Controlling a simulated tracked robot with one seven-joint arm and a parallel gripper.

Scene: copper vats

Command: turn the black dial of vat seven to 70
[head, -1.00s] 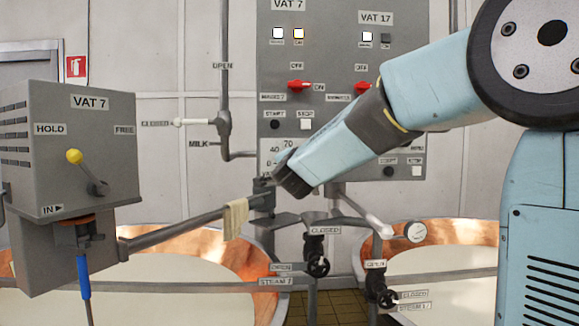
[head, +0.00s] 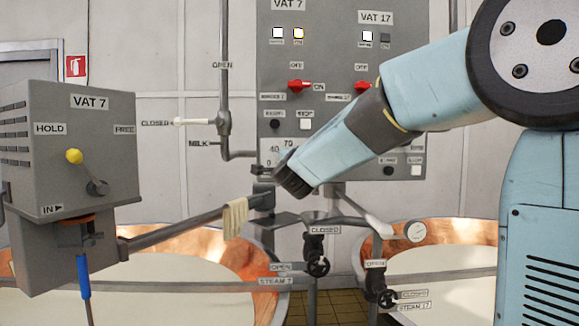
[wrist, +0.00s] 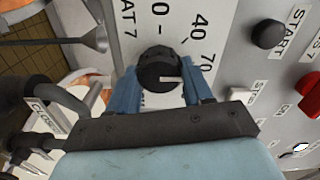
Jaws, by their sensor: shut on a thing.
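The black dial (wrist: 160,68) of vat seven sits on a white scale plate (wrist: 175,28) on the grey panel. In the wrist view its white pointer line points right, a little below the printed 70. The 40 and 0 are printed farther up. My gripper (wrist: 164,86) has its two blue fingers on either side of the dial, shut on it. In the head view my gripper (head: 290,184) is against the lower left of the panel (head: 340,110) and hides the dial. Part of the scale plate (head: 272,152) shows beside it.
Start (head: 275,124) and stop (head: 306,124) buttons and a red switch (head: 299,85) are above the dial. Steam valves (head: 317,266) and pipes are below. A grey VAT 7 box (head: 70,140) with a yellow-knobbed lever and a cloth-hung bar (head: 180,230) stand at left.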

